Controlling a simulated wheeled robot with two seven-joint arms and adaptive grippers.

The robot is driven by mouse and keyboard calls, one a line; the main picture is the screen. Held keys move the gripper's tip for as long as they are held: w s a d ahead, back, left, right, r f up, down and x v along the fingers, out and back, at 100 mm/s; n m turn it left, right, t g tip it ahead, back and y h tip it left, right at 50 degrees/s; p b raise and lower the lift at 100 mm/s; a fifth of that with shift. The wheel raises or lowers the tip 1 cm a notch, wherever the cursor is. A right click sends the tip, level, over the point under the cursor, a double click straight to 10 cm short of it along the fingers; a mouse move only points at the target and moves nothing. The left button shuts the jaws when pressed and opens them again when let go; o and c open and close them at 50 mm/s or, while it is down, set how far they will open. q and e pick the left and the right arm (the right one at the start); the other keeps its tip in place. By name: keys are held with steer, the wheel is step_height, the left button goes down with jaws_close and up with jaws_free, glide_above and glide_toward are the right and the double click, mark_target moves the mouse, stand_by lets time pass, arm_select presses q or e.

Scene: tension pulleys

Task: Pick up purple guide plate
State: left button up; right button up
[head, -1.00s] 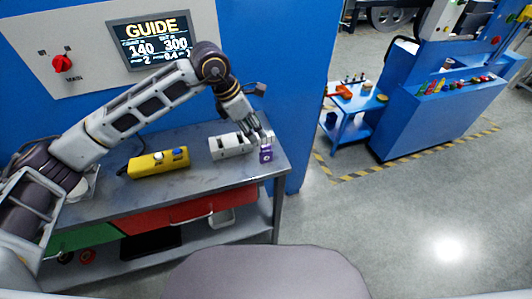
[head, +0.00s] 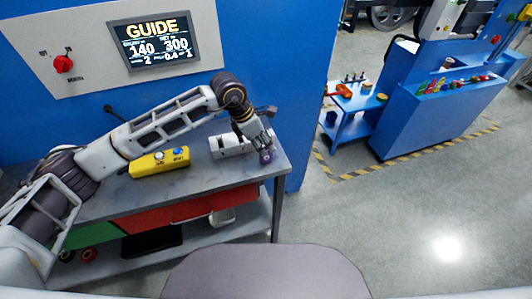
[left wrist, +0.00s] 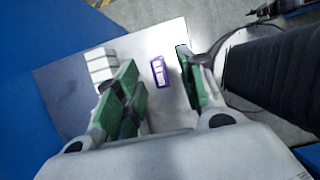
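The purple guide plate (head: 266,157) stands near the right end of the grey workbench, partly covered by my left gripper in the head view. In the left wrist view the purple guide plate (left wrist: 158,71) lies below and between my fingers, with a gap on both sides. My left gripper (head: 262,146) is just above the plate. In the left wrist view the left gripper (left wrist: 158,92) is open, its green finger pads apart and holding nothing. My right gripper is not in view.
A pale slotted block (head: 228,146) stands left of the plate; it also shows in the left wrist view (left wrist: 101,65). A yellow button box (head: 158,163) lies further left on the workbench (head: 200,183). A blue wall with a display panel (head: 155,40) rises behind.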

arm_select(q)
steer(key=shift+d+f, duration=0.15)
steer(key=shift+f, duration=0.45)
steer(key=shift+d+f, duration=0.15)
steer(key=shift+f, duration=0.1)
steer(key=p+x, duration=0.1)
steer(key=x, duration=0.3)
steer(key=shift+w, duration=0.1)
steer(key=shift+f, duration=0.15)
steer(key=shift+d, duration=0.1)
steer(key=shift+c, duration=0.7)
steer(key=c, duration=0.7)
jaws_close()
steer(key=shift+r, duration=0.3)
step_height(320, 180, up, 8)
steer(key=shift+r+b, duration=0.15)
steer(key=shift+b, duration=0.4)
steer(key=shift+r, duration=0.55)
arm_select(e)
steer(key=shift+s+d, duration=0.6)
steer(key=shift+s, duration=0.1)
